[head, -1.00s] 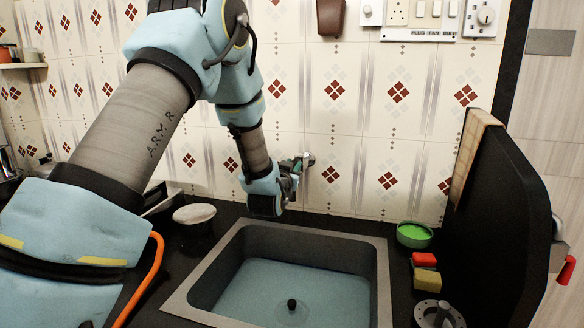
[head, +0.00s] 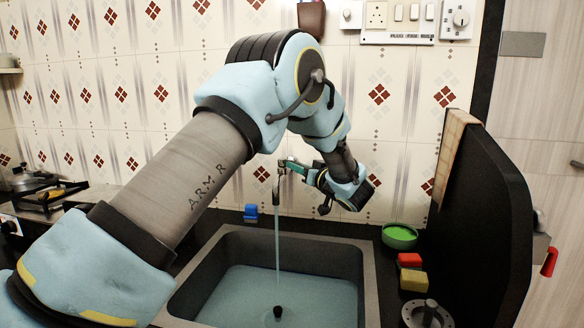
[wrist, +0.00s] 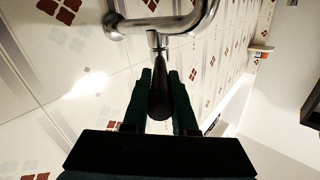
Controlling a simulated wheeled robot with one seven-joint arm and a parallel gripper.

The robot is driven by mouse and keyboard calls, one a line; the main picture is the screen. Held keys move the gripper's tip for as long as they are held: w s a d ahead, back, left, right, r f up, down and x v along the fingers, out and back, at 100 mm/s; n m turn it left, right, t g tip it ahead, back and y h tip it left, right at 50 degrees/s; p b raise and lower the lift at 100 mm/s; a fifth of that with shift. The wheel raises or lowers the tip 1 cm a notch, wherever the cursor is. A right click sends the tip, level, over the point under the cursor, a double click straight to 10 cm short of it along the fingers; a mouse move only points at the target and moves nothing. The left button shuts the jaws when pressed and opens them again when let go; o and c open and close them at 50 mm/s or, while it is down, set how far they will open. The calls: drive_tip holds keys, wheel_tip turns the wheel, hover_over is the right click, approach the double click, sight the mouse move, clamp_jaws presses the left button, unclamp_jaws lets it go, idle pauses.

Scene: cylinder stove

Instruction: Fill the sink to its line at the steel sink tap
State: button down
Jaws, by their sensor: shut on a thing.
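The steel tap (head: 277,188) is on the tiled wall above the sink, and its pipe shows large in the wrist view (wrist: 178,24). My gripper (head: 295,167) is at the tap, its green fingers closed around the dark tap handle (wrist: 159,97). A thin water stream (head: 277,240) falls from the tap into the grey sink (head: 368,275). Water (head: 315,290) covers the basin floor, with its surface well below the rim. A black plug knob (head: 278,312) stands above the water. I cannot make out a fill line.
A green bowl (head: 399,236), a red sponge (head: 410,260), a yellow sponge (head: 413,280) and a round metal strainer (head: 426,314) lie right of the sink. A tall black panel (head: 480,220) stands beyond them. A blue block (head: 251,212) is behind the sink; a stove (head: 45,196) is at left.

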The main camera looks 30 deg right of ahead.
drive_tip(key=shift+w+d+n+y, duration=0.1)
drive_tip(key=shift+d+n+y, duration=0.35)
drive_tip(key=shift+y, duration=0.35)
drive_tip(key=shift+d+n+y, duration=0.3)
drive_tip(key=shift+n+y, duration=0.15)
drive_tip(key=shift+y, duration=0.35)
drive_tip(key=shift+r, duration=0.1)
drive_tip(key=c, duration=0.7)
unclamp_jaws()
drive_tip(key=b+v, duration=0.3)
drive_tip(key=v, duration=0.7)
drive_tip(key=shift+s+d, duration=0.15)
drive_tip(key=shift+s, duration=0.15)
